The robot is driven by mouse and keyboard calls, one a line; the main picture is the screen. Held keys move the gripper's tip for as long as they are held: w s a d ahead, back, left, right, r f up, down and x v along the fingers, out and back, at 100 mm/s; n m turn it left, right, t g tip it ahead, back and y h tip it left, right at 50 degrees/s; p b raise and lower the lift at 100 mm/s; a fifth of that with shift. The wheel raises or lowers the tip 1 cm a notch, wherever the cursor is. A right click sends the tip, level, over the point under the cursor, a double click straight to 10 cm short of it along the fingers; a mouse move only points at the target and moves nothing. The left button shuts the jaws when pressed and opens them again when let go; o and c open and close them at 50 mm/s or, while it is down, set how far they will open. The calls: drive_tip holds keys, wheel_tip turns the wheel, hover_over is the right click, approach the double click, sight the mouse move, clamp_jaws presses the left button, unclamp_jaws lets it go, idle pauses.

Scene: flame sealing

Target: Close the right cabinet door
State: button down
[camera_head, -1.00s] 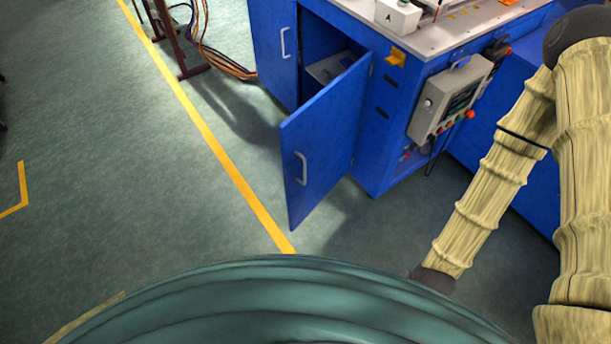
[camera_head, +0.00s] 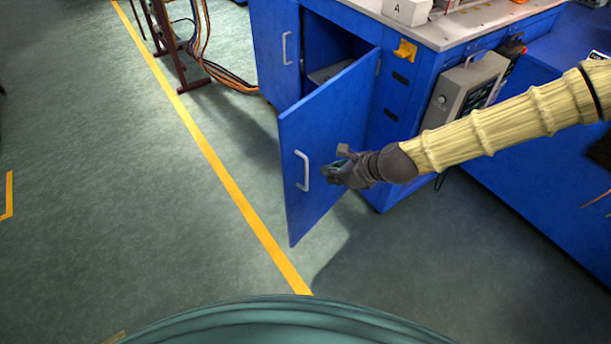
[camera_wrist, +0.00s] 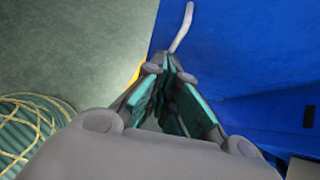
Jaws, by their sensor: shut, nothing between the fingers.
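The right cabinet door (camera_head: 318,140) is blue and stands wide open, swung out toward me from the cabinet. Its pale curved handle (camera_head: 302,170) is on the outer face near the free edge. The handle also shows at the top of the wrist view (camera_wrist: 182,27). My gripper (camera_head: 330,173) is shut and empty, just right of the handle and in front of the door's face. I cannot tell whether it touches the door. The left cabinet door (camera_head: 275,48) is closed. The dark opening (camera_head: 335,50) behind the right door shows part of a grey item.
A grey control box (camera_head: 462,88) sticks out from the cabinet's side to the right. A yellow floor line (camera_head: 215,160) runs past the door. Cables (camera_head: 225,78) and a dark red stand (camera_head: 170,45) are at the back left. The floor to the left is clear.

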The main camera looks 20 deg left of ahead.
sight(307, 174)
drive_tip(key=x, duration=0.7)
drive_tip(key=a+r+x, duration=0.1)
drive_tip(key=x, duration=0.3)
drive_tip(key=shift+w+p, duration=0.2)
drive_tip(key=shift+p, duration=0.2)
drive_tip(key=shift+w+a, duration=0.2)
drive_tip(key=shift+a, duration=0.35)
drive_tip(key=shift+w+a, duration=0.25)
drive_tip(key=shift+a, duration=0.25)
drive_tip(key=shift+a, duration=0.1)
